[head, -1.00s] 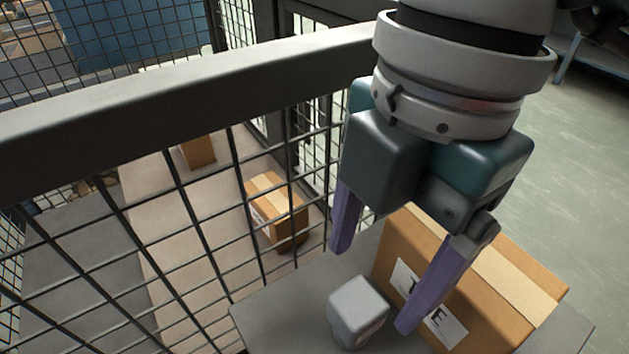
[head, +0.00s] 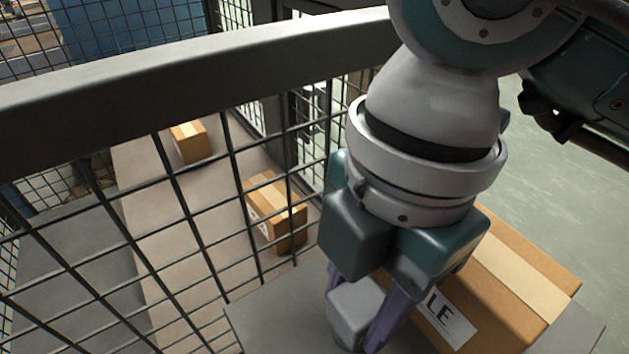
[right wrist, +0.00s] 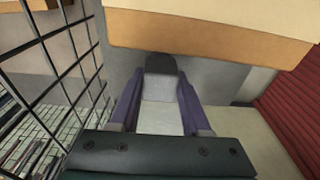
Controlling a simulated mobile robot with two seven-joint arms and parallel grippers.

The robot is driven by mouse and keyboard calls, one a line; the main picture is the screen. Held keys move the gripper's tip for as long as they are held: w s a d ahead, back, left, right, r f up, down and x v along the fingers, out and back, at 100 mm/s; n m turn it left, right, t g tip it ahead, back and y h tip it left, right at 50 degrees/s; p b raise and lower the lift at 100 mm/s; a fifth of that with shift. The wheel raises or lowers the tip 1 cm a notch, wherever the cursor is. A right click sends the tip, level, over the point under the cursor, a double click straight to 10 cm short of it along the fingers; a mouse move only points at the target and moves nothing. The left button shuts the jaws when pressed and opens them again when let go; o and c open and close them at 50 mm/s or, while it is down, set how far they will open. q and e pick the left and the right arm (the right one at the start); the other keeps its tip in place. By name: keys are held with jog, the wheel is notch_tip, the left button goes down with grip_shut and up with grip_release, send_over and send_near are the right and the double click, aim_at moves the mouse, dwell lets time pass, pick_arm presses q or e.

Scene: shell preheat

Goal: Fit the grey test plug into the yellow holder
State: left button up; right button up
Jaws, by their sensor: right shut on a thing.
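The grey test plug (head: 356,306) is a pale grey block with rounded edges, low in the head view on a grey surface (head: 268,318). My right gripper (head: 352,335) reaches down over it and is shut on it, with one purple finger on each side. In the right wrist view the plug (right wrist: 160,90) sits between the two purple fingers of my right gripper (right wrist: 160,105). I see no yellow holder in either view. My left gripper is not in view.
A cardboard box (head: 520,290) with a white label stands close to the right of my gripper. A dark wire mesh fence with a thick top rail (head: 200,65) runs along the left. Behind it are smaller boxes (head: 275,212) on a pale belt-like strip.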

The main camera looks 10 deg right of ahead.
grip_shut()
